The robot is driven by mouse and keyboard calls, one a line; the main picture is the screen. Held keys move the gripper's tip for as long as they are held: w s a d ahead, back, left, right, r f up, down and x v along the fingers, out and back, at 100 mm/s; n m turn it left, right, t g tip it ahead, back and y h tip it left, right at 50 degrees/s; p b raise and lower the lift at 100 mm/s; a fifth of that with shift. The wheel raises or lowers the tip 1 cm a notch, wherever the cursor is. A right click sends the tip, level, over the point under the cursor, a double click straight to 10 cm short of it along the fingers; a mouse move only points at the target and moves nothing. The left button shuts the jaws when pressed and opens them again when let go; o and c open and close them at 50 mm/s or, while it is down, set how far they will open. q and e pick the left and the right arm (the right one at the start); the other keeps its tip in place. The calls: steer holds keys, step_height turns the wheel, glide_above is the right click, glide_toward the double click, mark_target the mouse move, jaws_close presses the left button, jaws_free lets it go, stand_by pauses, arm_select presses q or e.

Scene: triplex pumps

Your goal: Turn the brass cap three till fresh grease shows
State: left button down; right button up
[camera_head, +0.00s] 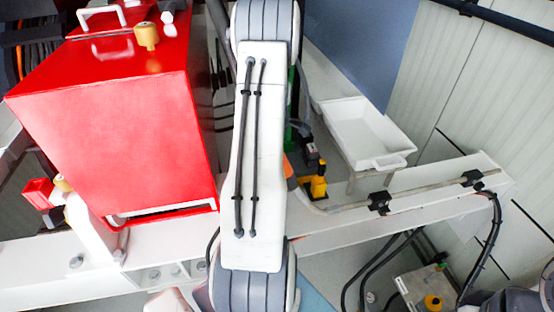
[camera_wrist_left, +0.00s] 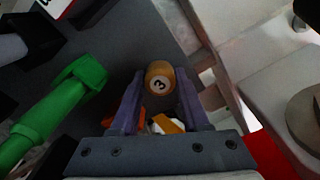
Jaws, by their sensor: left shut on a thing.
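The brass cap three (camera_wrist_left: 159,78), a round brass-coloured cap with a black "3" on a white disc, shows in the left wrist view. My left gripper (camera_wrist_left: 157,88) has its two purple-grey fingers on either side of this cap and is shut on it. I cannot make out fresh grease around the cap. In the head view a pale arm link of mine fills the middle, and neither the left gripper nor cap three can be made out there. My right gripper is in neither view.
A big red housing (camera_head: 115,120) stands at left with a brass-coloured cap (camera_head: 147,36) on top. A white tray (camera_head: 366,134) sits at right of the arm. A green part (camera_wrist_left: 60,112) lies close left of the left gripper. Black hoses hang at lower right.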

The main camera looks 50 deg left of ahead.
arm_select(q)
steer(key=m, duration=0.6)
steer(key=shift+m+b, duration=0.3)
steer(key=shift+b, duration=0.1)
steer(key=m, duration=0.6)
steer(key=shift+r+b, duration=0.1)
steer(key=shift+b, duration=0.2)
steer(key=m, duration=0.6)
steer(key=shift+m, duration=0.4)
steer(key=m, duration=0.5)
steer(key=shift+w+b, duration=0.1)
steer(key=shift+b, duration=0.3)
steer(key=shift+m, duration=0.4)
steer(key=shift+a, duration=0.1)
steer(key=shift+c, duration=1.9)
jaws_free()
